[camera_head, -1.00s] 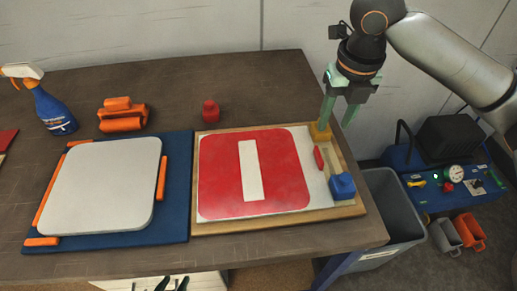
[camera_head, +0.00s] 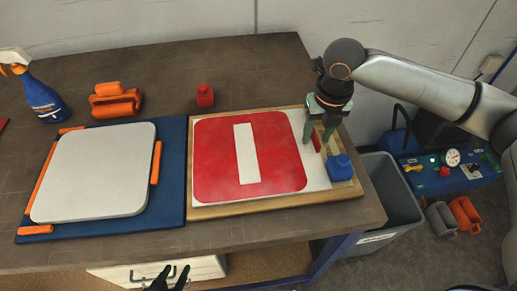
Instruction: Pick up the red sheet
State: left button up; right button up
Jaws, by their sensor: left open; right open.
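A red square sheet (camera_head: 210,160) with a white bar in its middle lies flat on a white panel on a wooden board (camera_head: 240,210). Another red piece (camera_head: 2,124) is cut off at the left edge. My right gripper (camera_head: 318,133) is open, pointing down over the board's right strip. A small red strip (camera_head: 317,142) shows between its fingers; I cannot tell whether they touch it. My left gripper (camera_head: 167,281) shows only as dark fingertips at the bottom edge, open, in front of the table and away from the red sheet.
A blue block (camera_head: 340,167) sits near the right gripper. A white plate (camera_head: 95,175) lies on a blue mat (camera_head: 172,200) with orange strips. A red knob (camera_head: 205,95), orange clamps (camera_head: 116,102) and a spray bottle (camera_head: 43,98) stand behind. A grey bin (camera_head: 388,195) is right.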

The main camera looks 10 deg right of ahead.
grip_shut()
dwell(0.3)
dwell(0.4)
